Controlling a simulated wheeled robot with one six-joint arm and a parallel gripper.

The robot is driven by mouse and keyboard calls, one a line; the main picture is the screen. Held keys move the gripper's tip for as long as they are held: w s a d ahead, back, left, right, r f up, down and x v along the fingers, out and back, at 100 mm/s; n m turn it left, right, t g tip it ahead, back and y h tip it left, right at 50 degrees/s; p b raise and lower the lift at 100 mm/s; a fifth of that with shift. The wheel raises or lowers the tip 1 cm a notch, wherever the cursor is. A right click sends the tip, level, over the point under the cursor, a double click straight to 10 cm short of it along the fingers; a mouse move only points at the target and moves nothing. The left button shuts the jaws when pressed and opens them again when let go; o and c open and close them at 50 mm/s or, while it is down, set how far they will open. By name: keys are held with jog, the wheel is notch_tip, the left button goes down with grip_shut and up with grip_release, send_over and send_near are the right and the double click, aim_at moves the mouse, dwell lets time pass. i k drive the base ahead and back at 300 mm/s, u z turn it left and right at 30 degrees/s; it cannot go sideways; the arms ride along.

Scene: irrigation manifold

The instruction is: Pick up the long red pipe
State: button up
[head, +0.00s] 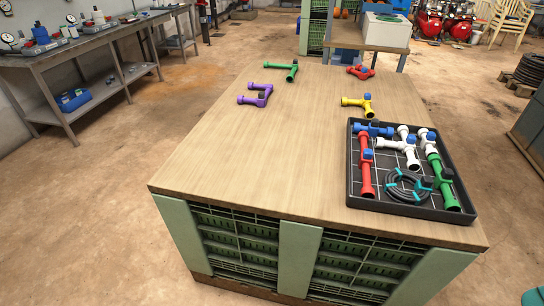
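A long red pipe (366,175) with a blue fitting near its upper part lies along the left side inside the black tray (352,205). Its upper end is close to a blue pipe (374,129) that lies across the tray's far left corner. A shorter red piece (360,72) lies at the far edge of the wooden table, outside the tray. My gripper is not in view.
The tray also holds white pipes (398,148), a green pipe (442,180) and a coiled black hose (405,187). A yellow pipe (357,104), purple pieces (255,98) and another green pipe (281,70) lie on the wooden table (250,160). The table's near left is clear.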

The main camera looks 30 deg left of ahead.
aim_at(365, 162)
jog(key=u, duration=0.6)
jog(key=i, duration=1)
jog(key=z, duration=0.05)
